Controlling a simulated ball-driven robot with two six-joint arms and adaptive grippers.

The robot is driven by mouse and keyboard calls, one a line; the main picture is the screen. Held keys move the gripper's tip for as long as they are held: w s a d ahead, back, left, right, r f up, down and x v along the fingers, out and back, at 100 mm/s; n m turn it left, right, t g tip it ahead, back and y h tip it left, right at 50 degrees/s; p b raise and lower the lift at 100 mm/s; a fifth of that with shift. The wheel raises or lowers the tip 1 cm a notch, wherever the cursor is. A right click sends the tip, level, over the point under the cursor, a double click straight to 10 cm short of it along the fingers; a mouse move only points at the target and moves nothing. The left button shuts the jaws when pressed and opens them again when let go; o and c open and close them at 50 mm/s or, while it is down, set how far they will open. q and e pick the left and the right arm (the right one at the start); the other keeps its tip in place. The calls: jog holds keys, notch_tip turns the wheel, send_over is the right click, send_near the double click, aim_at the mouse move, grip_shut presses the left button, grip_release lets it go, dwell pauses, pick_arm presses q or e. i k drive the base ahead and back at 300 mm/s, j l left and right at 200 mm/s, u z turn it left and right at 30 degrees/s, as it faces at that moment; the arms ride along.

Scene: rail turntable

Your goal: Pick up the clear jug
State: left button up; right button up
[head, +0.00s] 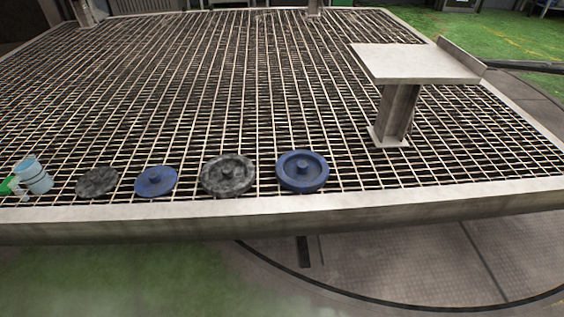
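A pale blue, see-through vessel (36,176) is at the far left near the front edge of the grating. It looks like the clear jug and appears tilted. A green part (9,186) is beside it at its lower left, with something white at the picture's edge. I cannot tell whether the green part belongs to the jug. Neither of my grippers is in view.
The metal grating (250,95) has a raised pale front rim (330,203). Right of the jug lie a dark grey disc (97,182), a blue disc (156,182), a mottled grey disc (228,176) and another blue disc (303,173). A metal stand (415,63) rises at right.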

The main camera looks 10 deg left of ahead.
aim_at(28, 170)
jog(key=u, duration=1.85)
